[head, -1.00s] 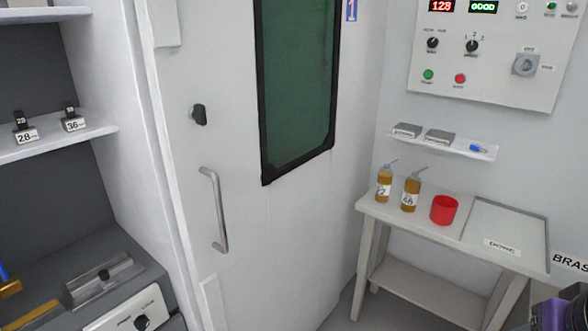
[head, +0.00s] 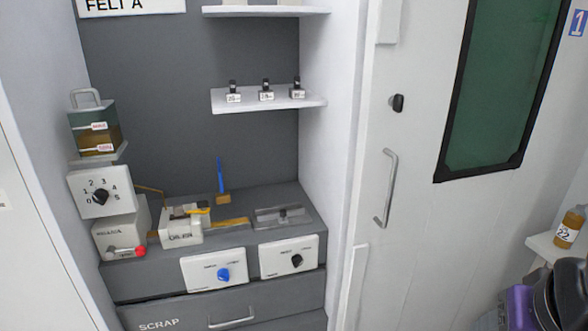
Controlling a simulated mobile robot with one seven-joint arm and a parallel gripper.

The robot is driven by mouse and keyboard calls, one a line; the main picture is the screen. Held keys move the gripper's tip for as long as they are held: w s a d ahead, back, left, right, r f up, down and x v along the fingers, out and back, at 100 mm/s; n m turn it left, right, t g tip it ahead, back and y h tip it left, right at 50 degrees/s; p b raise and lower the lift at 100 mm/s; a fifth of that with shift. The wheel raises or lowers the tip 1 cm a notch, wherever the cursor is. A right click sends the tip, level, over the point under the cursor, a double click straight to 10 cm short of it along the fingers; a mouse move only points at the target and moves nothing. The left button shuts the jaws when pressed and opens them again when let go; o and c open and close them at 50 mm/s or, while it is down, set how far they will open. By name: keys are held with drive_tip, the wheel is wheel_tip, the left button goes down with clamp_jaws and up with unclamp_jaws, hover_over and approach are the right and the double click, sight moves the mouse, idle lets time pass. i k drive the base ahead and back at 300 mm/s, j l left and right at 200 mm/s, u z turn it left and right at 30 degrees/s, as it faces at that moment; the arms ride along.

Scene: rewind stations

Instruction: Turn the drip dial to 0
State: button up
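The drip dial (head: 101,196) is a black knob on a white plate marked 0 to 5, at the left of the recess in the head view. The plate sits below a clear tank (head: 96,132) of amber liquid with red-and-white level tags. The knob's pointer is too small to read surely. A purple and black part of my own arm shows at the lower right corner, far from the dial. My gripper's fingers are not visible.
Below the dial stand a grey box with a red lever (head: 126,251) and a small white device (head: 182,226). Panels with a blue knob (head: 224,274) and a black knob (head: 297,260) are on the front. A scrap drawer (head: 230,318) is below. A door with a handle (head: 387,188) is right.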

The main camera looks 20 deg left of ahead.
sight(100, 196)
drive_tip(key=u, duration=2.15)
